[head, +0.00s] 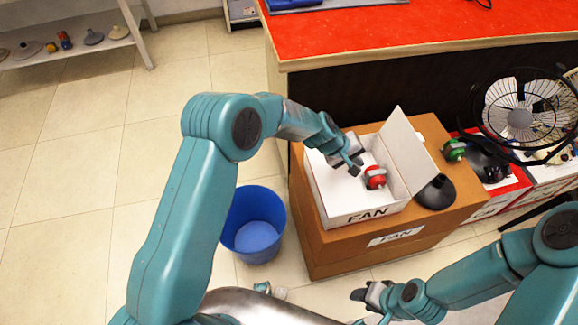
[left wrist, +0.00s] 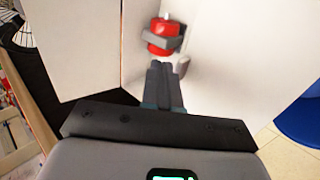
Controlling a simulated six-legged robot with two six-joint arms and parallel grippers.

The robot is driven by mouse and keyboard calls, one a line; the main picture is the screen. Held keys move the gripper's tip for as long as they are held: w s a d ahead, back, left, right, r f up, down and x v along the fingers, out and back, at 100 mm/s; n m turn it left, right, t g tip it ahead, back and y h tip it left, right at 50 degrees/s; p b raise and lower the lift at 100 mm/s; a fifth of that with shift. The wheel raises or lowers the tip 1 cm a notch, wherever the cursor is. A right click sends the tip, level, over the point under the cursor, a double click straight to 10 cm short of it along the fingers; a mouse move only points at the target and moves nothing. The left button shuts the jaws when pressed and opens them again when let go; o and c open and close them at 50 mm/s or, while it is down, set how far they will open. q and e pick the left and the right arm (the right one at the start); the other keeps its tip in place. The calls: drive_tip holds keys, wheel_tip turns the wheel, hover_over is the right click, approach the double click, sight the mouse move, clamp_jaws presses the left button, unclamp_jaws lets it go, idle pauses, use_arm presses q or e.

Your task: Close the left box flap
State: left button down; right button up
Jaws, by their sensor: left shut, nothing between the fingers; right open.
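A white box (head: 355,216) marked FAN sits on a larger brown box. Its right flap (head: 407,150) stands up, tilted outward. A white panel (head: 330,190) lies along the box's left side; I cannot tell whether it is the left flap or an inner wall. It seems to be the large white surface (left wrist: 240,50) in the left wrist view. My left gripper (head: 354,165) is shut and empty over the box, near a red part (head: 375,178). Its fingers (left wrist: 164,70) point at that part in the left wrist view. My right gripper (head: 362,297) is open, low in front of the boxes.
The brown box (head: 310,235) stands against the red-topped counter (head: 350,30). A blue bucket (head: 256,238) stands on the floor to its left. A black cone (head: 436,193) lies right of the white box. A fan (head: 520,118) stands farther right.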

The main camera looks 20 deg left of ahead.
use_arm(q)
drive_tip(key=shift+w+d+f, duration=0.1)
drive_tip(key=shift+d+f, duration=0.1)
drive_tip(key=shift+f, duration=0.2)
drive_tip(key=shift+r, duration=0.1)
idle(0.3)
drive_tip(key=shift+a+r+p, duration=0.1)
drive_tip(key=shift+r+p, duration=0.65)
drive_tip(key=shift+r, duration=0.5)
wheel_tip(320, 180, up, 3)
drive_tip(key=shift+w+r+p, duration=0.1)
drive_tip(key=shift+r+p, duration=0.05)
drive_tip(key=shift+p, duration=0.95)
wheel_tip(320, 180, up, 10)
drive_tip(key=p, duration=0.1)
drive_tip(key=shift+f, duration=0.25)
drive_tip(key=shift+a, duration=0.1)
